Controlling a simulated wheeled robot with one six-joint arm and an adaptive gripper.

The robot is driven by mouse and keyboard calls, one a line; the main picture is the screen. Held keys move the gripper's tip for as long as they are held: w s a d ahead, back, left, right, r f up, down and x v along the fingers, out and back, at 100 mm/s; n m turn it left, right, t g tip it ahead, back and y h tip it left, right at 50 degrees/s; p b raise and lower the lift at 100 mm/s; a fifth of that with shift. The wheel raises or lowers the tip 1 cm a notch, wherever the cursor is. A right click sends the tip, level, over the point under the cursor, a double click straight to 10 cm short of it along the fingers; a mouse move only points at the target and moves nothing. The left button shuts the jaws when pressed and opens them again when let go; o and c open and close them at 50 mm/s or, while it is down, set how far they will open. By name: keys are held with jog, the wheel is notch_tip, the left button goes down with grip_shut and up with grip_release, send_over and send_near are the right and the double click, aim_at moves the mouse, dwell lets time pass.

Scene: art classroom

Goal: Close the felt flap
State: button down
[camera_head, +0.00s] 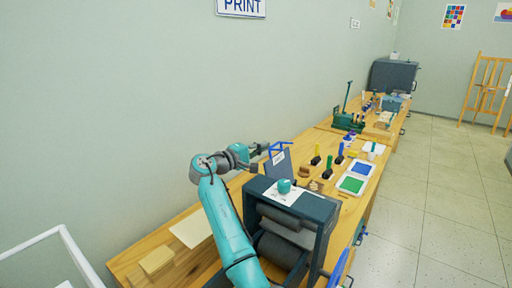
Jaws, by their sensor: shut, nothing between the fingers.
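A dark grey panel (279,169) with a small white label stands up, slightly tilted, behind the top of a dark press (321,211); it looks like the felt flap in a raised position. My gripper (264,148) is at the panel's upper left edge, its fingers shut and holding nothing. The gripper is small in view, and I cannot tell whether it touches the panel. The press has grey rollers (287,226) inside its frame. A white sheet with a teal knob (285,186) is on its top. My teal arm hides part of the press's left side.
The wooden bench (192,209) runs along the wall. A green hand press (348,121) stands farther back. A white frame (50,238) is at lower left. Open floor lies right.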

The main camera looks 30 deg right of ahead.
jog(key=shift+s+d+r, duration=0.1)
jog(key=shift+s, duration=0.2)
